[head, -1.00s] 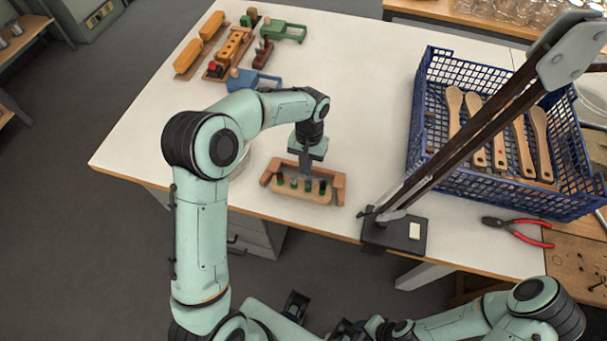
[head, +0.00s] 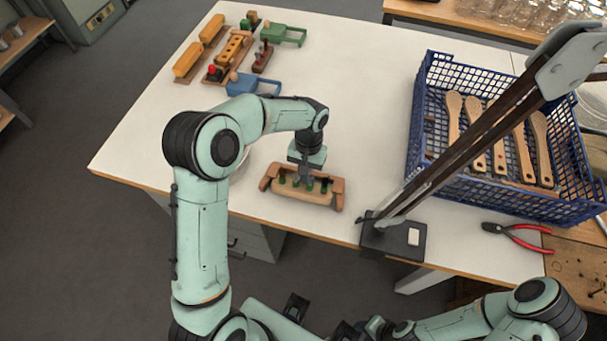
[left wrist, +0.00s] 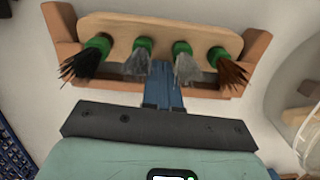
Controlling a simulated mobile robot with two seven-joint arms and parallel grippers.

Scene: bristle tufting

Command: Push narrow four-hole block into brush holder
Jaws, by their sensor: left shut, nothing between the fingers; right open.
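The light wooden block (left wrist: 160,32) carries a row of green-collared bristle tufts, dark at both ends and grey in the middle. It lies between the reddish-brown end arms of the brush holder (left wrist: 256,52); the holder also shows near the table's front edge in the head view (head: 338,193). My left gripper (left wrist: 162,68) is shut and empty, its blue fingers pointing down at the block's long side between the two middle tufts. The fingertips are at or very near that side; contact is unclear. My right gripper (head: 352,328) is open and empty at the bottom, partly hidden.
A blue crate (head: 424,105) with wooden brush handles stands at the right. A black stand base (head: 385,240) and red-handled pliers (head: 520,233) lie right of the holder. Wooden and coloured toy-like pieces (head: 235,47) sit at the far left. The table middle is clear.

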